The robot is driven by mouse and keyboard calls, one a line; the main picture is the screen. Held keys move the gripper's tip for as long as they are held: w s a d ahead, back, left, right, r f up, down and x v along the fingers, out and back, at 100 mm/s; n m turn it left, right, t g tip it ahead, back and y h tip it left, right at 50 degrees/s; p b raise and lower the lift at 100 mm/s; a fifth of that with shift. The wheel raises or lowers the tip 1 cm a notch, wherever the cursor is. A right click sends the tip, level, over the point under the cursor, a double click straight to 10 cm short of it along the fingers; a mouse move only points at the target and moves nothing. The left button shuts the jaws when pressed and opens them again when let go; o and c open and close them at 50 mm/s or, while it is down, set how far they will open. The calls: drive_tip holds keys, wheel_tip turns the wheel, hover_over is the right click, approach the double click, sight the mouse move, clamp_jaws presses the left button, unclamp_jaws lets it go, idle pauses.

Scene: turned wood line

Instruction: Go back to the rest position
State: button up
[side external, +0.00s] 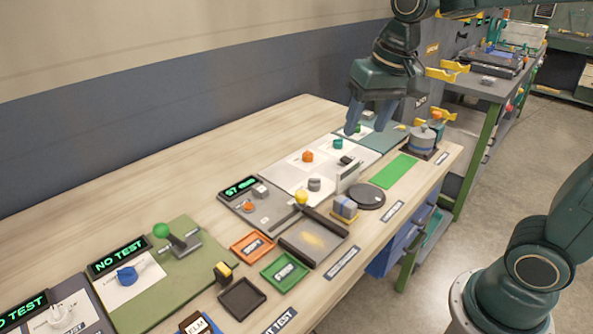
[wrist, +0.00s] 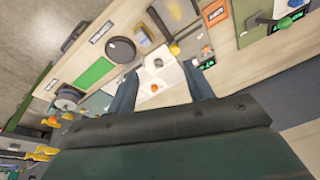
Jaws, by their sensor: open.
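My gripper (side external: 366,116) hangs above the far part of the wooden bench (side external: 130,196), over the white panel with coloured knobs. Its two fingers point down and are apart, with nothing between them. In the wrist view my gripper (wrist: 163,92) also shows open, with the white panel (wrist: 160,72) beyond the fingertips. An orange knob (side external: 308,156) and a teal knob (side external: 338,144) stand on that panel, below and to the left of the fingers in the side view.
A grey-blue round pot (side external: 422,138) stands right of my gripper. A green mat (side external: 394,170), a dark disc (side external: 367,195), and orange (side external: 252,247) and green (side external: 284,271) trays lie along the front. A lever with a green ball (side external: 162,231) rises at left. Bare wood lies along the wall.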

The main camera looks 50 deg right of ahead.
drive_tip(key=s+f+n+t, duration=0.2)
drive_tip(key=s+n, duration=0.2)
drive_tip(key=s, duration=0.9)
drive_tip(key=shift+s+t, duration=0.3)
drive_tip(key=shift+s, duration=0.1)
